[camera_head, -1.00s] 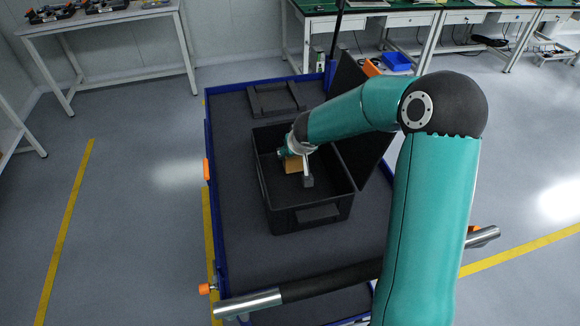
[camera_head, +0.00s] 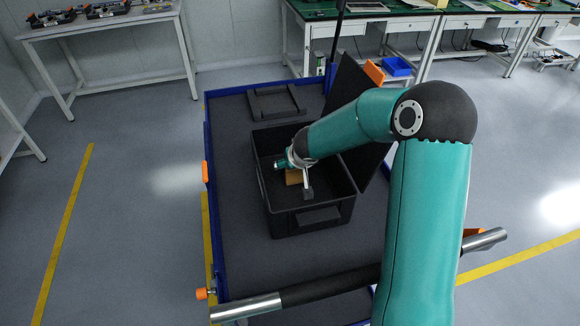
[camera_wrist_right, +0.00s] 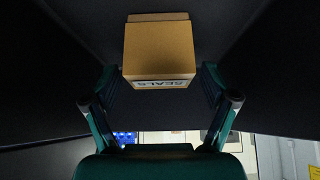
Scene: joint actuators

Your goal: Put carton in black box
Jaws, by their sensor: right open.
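The brown carton (camera_head: 293,177) is inside the open black box (camera_head: 300,222), near its middle, partly hidden by my right gripper. In the right wrist view the carton (camera_wrist_right: 159,50) lies between and beyond the fingertips, with printed lettering on its near edge. My right gripper (camera_head: 299,181) reaches down into the box from the right. In the right wrist view my right gripper (camera_wrist_right: 160,78) is open, with a narrow gap on each side of the carton. Whether the carton touches the box floor is hard to tell. My left gripper is not in view.
The black box stands on a dark cart top with a blue rim (camera_head: 209,130). Its lid (camera_head: 352,85) stands open at the back right. A flat dark tray (camera_head: 275,101) lies behind the box. A handle bar (camera_head: 330,284) crosses the cart's near end. The cart's left side is clear.

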